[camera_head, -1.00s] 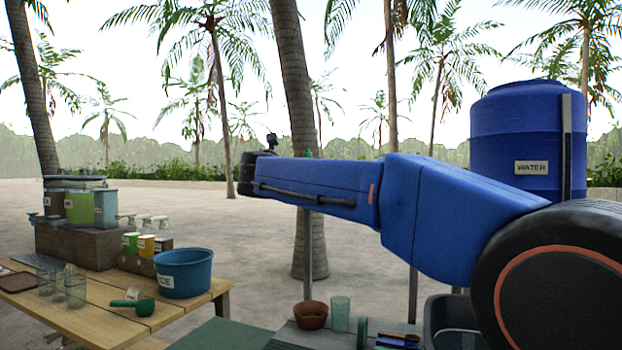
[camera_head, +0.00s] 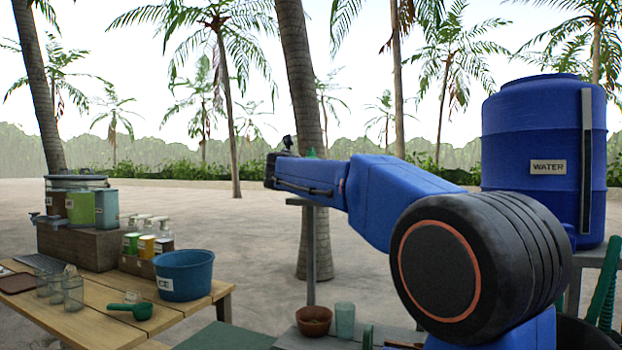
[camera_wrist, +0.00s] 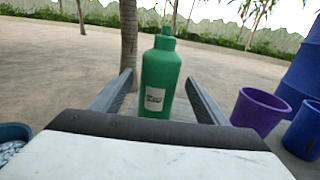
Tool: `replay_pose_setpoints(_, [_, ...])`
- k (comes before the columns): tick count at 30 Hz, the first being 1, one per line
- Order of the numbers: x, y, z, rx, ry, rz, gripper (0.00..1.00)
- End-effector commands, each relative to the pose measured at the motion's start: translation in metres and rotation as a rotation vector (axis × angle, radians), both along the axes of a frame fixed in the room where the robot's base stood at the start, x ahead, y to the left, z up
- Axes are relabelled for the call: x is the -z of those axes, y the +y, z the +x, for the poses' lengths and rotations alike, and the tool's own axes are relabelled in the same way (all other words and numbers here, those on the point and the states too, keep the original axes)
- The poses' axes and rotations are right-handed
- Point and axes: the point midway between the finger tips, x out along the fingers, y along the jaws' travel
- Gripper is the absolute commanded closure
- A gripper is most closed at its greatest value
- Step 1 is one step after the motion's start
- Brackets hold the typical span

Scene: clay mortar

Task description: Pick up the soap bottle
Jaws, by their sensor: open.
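The soap bottle (camera_wrist: 161,75) is green with a white label and stands upright in the wrist view. Its label is too blurred to read surely. My gripper (camera_wrist: 160,84) is open, with one finger on each side of the bottle in the picture. I cannot tell whether the bottle is fully between the fingers or a little beyond them. In the head view only a small green tip (camera_head: 311,153) shows above my arm, probably the bottle's top. The rest is hidden there.
A purple bucket (camera_wrist: 259,111) and a blue bucket (camera_wrist: 304,130) stand to the right in the wrist view. A blue water barrel (camera_head: 530,140) is at right. A wooden table (camera_head: 110,318) with an ice tub (camera_head: 184,275) is at left. A brown bowl (camera_head: 314,320) and a glass (camera_head: 345,318) stand below my arm.

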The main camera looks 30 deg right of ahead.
Motion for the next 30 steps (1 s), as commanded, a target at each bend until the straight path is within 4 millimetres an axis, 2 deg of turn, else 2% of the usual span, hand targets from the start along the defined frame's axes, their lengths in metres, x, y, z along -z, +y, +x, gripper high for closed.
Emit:
replay_pose_setpoints(11, [-0.001,-0.016,0.017,0.001,0.0,0.0,0.32])
replay_pose_setpoints(21, [-0.005,-0.044,0.048,0.001,-0.001,0.0,0.32])
replay_pose_setpoints(28, [-0.006,-0.045,0.05,0.0,-0.001,0.0,0.32])
replay_pose_setpoints(29, [-0.006,-0.045,0.05,0.0,-0.001,0.0,0.34])
replay_pose_setpoints(30, [-0.006,-0.045,0.05,0.0,-0.001,0.0,0.44])
